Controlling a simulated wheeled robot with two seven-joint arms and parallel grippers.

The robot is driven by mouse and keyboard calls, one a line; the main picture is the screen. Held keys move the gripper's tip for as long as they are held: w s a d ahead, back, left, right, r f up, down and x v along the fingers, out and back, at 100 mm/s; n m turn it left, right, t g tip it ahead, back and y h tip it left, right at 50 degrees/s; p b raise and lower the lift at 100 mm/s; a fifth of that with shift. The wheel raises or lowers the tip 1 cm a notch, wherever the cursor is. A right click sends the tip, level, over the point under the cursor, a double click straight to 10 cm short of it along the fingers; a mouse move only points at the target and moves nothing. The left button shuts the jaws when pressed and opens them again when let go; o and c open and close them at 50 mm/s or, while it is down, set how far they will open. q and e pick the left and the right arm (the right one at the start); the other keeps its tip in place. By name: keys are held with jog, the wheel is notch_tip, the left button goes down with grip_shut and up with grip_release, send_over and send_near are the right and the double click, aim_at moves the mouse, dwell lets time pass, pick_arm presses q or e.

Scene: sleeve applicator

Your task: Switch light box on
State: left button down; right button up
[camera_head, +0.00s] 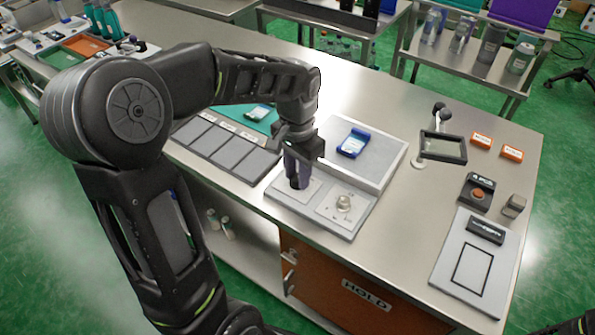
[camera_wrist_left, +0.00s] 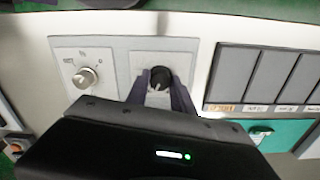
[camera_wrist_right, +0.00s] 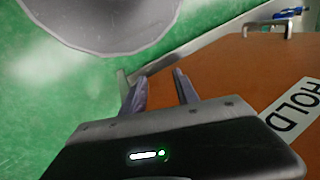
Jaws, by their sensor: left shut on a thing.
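The light box (camera_head: 385,172) is a pale flat-topped box on the steel table, with a blue-framed item (camera_head: 353,142) on top. At its front is a control panel (camera_head: 345,228) with two dials. A silver knob (camera_head: 343,203) on the right dial is free; it also shows in the left wrist view (camera_wrist_left: 85,78). My left gripper (camera_head: 298,183) points down at the other dial. Its fingers are shut on the black knob (camera_wrist_left: 160,78), which the gripper hides in the head view. My right gripper (camera_wrist_right: 160,88) is open and empty, near an orange-brown panel marked HOLD (camera_wrist_right: 230,80).
Grey slots (camera_head: 225,150) and a teal mat (camera_head: 262,122) lie left of the light box. A framed magnifier (camera_head: 443,148), orange labelled boxes (camera_head: 481,139), a small button unit (camera_head: 476,193) and a white board (camera_head: 474,265) stand to the right. Bare table lies between.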

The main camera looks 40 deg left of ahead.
pick_arm(q)
jog(key=shift+r+m, duration=0.1)
jog(key=shift+m, duration=1)
jog(key=shift+w, duration=0.1)
jog(key=c, duration=1.1)
grip_release()
notch_tip(320, 180, up, 8)
jog(key=shift+f, duration=0.15)
